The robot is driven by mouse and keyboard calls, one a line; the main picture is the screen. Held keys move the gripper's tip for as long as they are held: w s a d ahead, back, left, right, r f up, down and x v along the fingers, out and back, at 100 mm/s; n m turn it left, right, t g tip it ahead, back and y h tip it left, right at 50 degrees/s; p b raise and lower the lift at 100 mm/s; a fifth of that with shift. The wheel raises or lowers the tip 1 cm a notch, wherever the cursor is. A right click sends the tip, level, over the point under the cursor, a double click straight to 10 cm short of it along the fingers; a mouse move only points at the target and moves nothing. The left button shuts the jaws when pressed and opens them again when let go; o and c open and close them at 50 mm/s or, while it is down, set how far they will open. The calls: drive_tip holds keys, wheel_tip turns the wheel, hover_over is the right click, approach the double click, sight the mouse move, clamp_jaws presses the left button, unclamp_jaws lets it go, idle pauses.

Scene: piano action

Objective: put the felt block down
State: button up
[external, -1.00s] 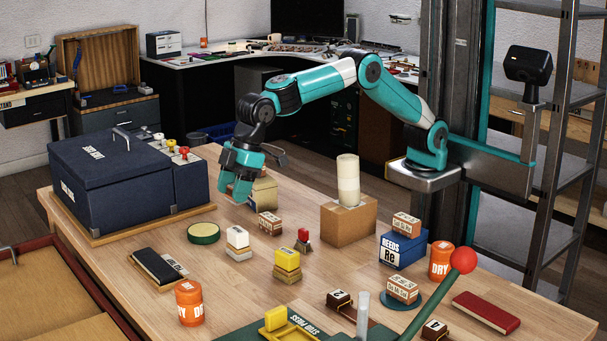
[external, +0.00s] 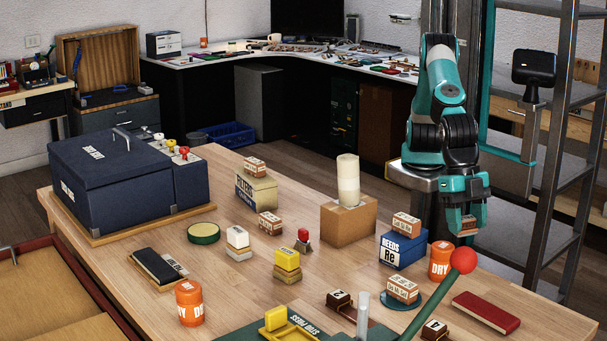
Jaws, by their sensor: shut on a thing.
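My gripper (external: 466,201) is at the right of the bench, pointing down, above and just behind the red ball-topped lever. It is shut on a small tan block with a pale, marked face, the felt block (external: 467,224). The fingers hide much of it, and it is held in the air. Similar small printed blocks stand on the cream box (external: 255,167), on the bench (external: 270,223), on the blue Reeds box (external: 406,225) and on a round teal pad (external: 403,289).
The red ball (external: 463,260) on a green lever and an orange Dry tub (external: 440,260) stand close below my gripper. A red flat case (external: 486,311) lies at the right. A cardboard box (external: 348,222) bears a pale cylinder (external: 348,181). Bare wood lies between the red case and the tub.

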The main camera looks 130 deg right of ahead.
drive_tip(key=s+a+n+g, duration=0.2)
drive_tip(key=s+a+n, duration=0.3)
drive_tip(key=s, duration=0.9)
hover_over(514, 303)
drive_tip(key=d, duration=0.2)
drive_tip(key=shift+m, duration=0.4)
drive_tip(key=f, duration=1.5)
drive_tip(key=shift+s+a, duration=0.1)
drive_tip(key=shift+a, duration=0.15)
drive_tip(key=shift+y, duration=0.3)
drive_tip(key=shift+f, duration=2.5)
drive_tip(key=shift+f, duration=0.1)
drive_tip(key=shift+f, duration=0.15)
drive_tip(key=o, duration=0.9)
drive_tip(key=shift+r, duration=0.2)
